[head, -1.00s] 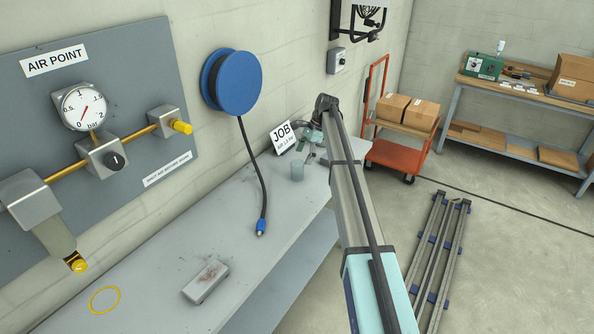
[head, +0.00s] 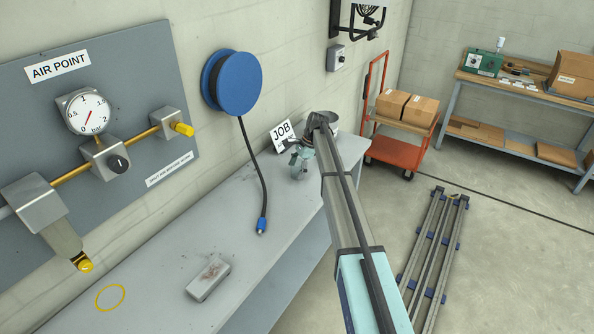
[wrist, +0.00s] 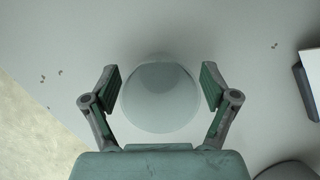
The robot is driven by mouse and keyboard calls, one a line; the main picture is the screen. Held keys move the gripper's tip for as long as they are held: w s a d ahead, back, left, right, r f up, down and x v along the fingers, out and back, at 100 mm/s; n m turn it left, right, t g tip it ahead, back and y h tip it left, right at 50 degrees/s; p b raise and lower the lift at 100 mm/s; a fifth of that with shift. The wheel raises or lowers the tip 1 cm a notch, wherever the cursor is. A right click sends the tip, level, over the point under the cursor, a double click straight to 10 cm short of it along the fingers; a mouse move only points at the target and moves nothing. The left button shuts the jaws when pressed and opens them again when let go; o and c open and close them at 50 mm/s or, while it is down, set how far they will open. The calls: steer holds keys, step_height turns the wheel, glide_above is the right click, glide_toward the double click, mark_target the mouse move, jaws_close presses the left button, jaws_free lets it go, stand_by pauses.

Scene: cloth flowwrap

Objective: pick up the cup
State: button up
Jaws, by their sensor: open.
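The cup (wrist: 160,105) is a pale, translucent, round vessel on the grey bench top (head: 262,196). In the wrist view I see it from above, between my gripper's two fingers (wrist: 159,84). The fingers are open, one on each side of the cup, with a visible gap on both sides. In the head view my gripper (head: 299,164) is at the far end of the bench, and it largely hides the cup there. I cannot tell the fingertips' height against the cup.
A JOB sign (head: 282,135) stands behind my gripper, and a grey round container (head: 334,122) is beyond my arm. A hose hangs from a blue reel (head: 236,82) to the bench. A grey block (head: 208,278) and a yellow ring (head: 110,298) are nearer, with clear bench between.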

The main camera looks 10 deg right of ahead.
steer(key=c, duration=1.2)
steer(key=shift+o, duration=0.2)
steer(key=shift+r, duration=0.15)
